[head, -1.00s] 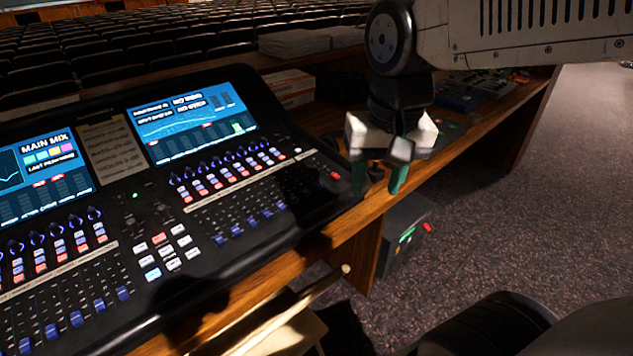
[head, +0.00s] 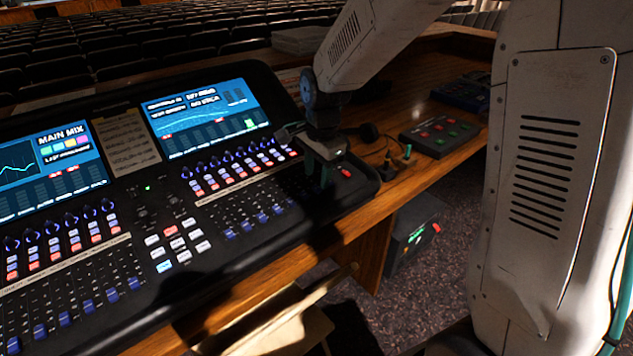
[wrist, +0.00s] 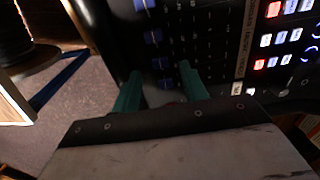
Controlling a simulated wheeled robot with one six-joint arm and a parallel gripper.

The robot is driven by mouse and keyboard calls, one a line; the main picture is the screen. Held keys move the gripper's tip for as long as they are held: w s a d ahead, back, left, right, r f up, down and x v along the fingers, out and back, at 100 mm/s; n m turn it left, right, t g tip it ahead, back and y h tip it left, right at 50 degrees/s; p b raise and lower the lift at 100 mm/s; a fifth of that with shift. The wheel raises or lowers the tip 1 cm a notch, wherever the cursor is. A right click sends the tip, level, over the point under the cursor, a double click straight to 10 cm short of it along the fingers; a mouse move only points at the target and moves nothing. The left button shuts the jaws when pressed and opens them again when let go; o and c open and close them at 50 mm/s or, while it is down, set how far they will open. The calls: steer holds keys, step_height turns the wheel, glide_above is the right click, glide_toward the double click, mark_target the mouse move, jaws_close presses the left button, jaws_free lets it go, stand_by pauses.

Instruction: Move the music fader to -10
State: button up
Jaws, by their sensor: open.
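The mixing desk (head: 215,262) lies on a wooden table with its two lit screens at the back. Its right bank has a row of blue fader caps (head: 247,227); several blue caps (wrist: 153,36) also show in the wrist view. The labels are too small to read, so I cannot tell which cap is the music fader. My gripper (head: 320,178) is over the right end of the desk, pointing down. In the wrist view its two green fingers (wrist: 160,76) are apart, with a blue cap seen between them. Contact with it cannot be told. The gripper hides the rightmost faders in the head view.
A red button (head: 346,173) is close to the right of my gripper. A small black button box (head: 440,135) and cables lie on the wooden table to the right. A printed sheet (head: 125,143) sits between the screens. A dark box (head: 412,240) stands below the table.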

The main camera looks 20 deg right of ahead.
mark_target(316, 188)
steer(key=shift+w+f, duration=0.15)
steer(key=shift+f, duration=1.5)
jaws_close()
steer(key=shift+w+a+r, duration=0.1)
steer(key=shift+w+a, duration=0.2)
steer(key=shift+w, duration=0.55)
steer(key=shift+w+a+r, duration=0.1)
steer(key=shift+w+a, duration=0.2)
steer(key=shift+w, duration=0.6)
steer(key=shift+w+a+r, duration=0.1)
steer(key=shift+w+a, duration=0.2)
steer(key=shift+w, duration=0.55)
jaws_free()
steer(key=shift+r, duration=0.1)
